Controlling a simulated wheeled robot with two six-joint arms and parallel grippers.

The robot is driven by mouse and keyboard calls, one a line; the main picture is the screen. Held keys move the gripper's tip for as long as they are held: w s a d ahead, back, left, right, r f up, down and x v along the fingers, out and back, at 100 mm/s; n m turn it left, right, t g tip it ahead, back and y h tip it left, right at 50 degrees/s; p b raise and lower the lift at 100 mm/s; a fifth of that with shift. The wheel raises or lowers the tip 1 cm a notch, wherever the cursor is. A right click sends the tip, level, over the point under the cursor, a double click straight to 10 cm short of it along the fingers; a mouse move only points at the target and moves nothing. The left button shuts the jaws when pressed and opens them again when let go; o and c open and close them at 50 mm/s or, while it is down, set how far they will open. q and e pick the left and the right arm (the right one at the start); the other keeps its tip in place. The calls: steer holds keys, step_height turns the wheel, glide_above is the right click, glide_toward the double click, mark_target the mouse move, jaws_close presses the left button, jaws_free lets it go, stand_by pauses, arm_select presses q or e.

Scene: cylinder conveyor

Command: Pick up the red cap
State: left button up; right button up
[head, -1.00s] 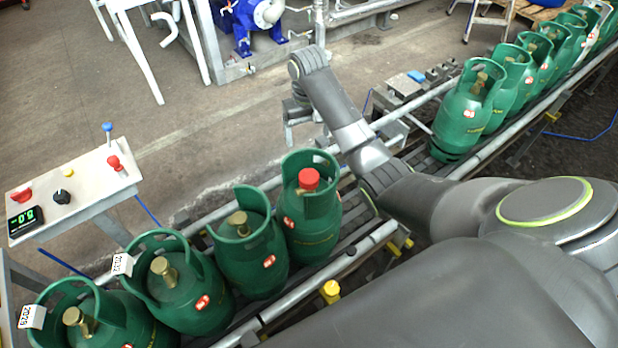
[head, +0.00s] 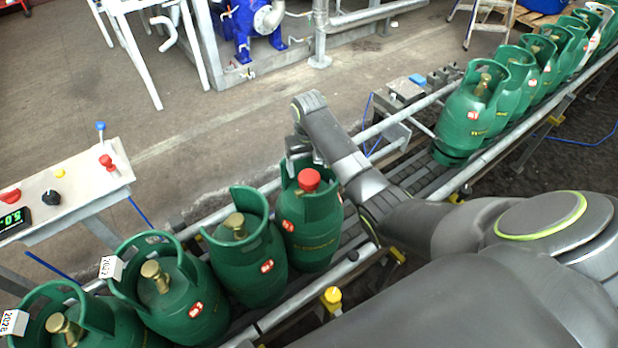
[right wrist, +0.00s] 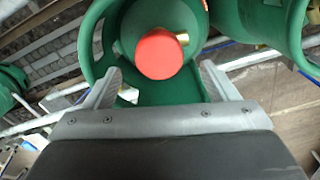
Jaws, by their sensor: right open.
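The red cap (head: 309,180) sits on top of a green gas cylinder (head: 312,235), inside its collar, on the conveyor. My right gripper (head: 298,158) is at the far side of that collar, close behind the cap. In the right wrist view the red cap (right wrist: 158,53) is between and a little beyond the two open fingers of my right gripper (right wrist: 159,74), apart from both. The collar's green wall lies between the fingers. The fingertips are partly hidden in the head view. My left gripper is not in view.
Other green cylinders with bare brass valves stand to the left (head: 245,255), and more stand in a row at the upper right (head: 472,115). The conveyor rail (head: 365,255) runs along the near side. A control panel (head: 75,185) is at the left. Bare belt lies right of the capped cylinder.

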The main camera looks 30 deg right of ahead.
mark_target(310, 177)
steer(key=shift+s+f, duration=0.15)
steer(key=shift+f, duration=1)
steer(key=shift+s+f, duration=0.15)
steer(key=shift+f, duration=0.95)
steer(key=c, duration=1.1)
steer(key=shift+o, duration=0.2)
